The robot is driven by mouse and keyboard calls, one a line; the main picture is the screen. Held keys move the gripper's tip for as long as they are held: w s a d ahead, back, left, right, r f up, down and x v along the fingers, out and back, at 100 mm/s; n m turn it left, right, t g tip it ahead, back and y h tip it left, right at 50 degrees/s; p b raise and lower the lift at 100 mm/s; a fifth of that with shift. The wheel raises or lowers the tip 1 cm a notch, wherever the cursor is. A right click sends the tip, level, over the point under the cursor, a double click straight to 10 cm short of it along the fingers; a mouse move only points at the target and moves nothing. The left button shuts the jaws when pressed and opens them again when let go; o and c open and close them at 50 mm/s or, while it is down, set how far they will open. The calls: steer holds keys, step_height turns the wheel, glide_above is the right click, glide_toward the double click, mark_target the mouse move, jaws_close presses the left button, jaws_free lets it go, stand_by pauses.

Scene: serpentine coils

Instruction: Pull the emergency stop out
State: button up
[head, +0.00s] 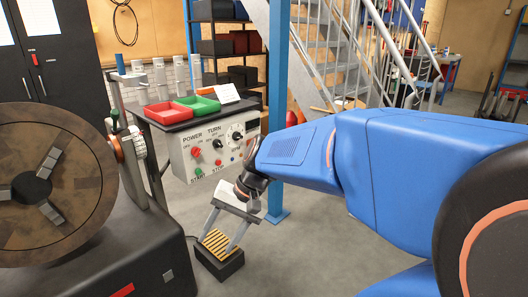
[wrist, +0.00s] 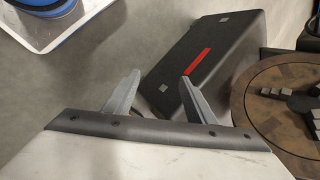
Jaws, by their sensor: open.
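The grey control box (head: 212,148) hangs under a small table and faces my camera. It carries a red knob (head: 197,152) under the word POWER, a dark TURN knob (head: 217,144), a round dial (head: 237,135), a green START button (head: 198,172) and a red button (head: 218,162) by the word STOP. I cannot tell which red control is the emergency stop; my arm covers the box's right edge. My gripper (head: 220,238) is open and empty, pointing down in front of and below the box. Its fingers also show in the wrist view (wrist: 160,78), touching nothing.
A yellow-striped foot pedal (head: 217,243) lies on the floor beyond my gripper. A dark machine with a large wooden disc (head: 70,160) stands at left; its body (wrist: 205,60) fills the wrist view's centre. A blue post (head: 278,100) rises right of the box. Red and green trays (head: 168,112) sit above it.

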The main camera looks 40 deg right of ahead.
steer(key=w+d+r+m+t+y, duration=0.2)
steer(key=w+d+m+t+y, duration=0.2)
steer(key=w+d+m+t, duration=0.75)
steer(key=d+f+m+t+h, duration=0.1)
steer(key=d+m+t+h, duration=0.6)
steer(key=d, duration=2.5)
steer(key=w+a+m+g, duration=0.1)
steer(key=w+m+g, duration=0.2)
steer(key=w, duration=1.4)
steer(key=shift+a+m+h, duration=0.25)
steer(key=shift+m+h, duration=0.05)
steer(key=shift+m, duration=0.65)
steer(key=shift+w+f, duration=0.1)
steer(key=shift+c, duration=0.3)
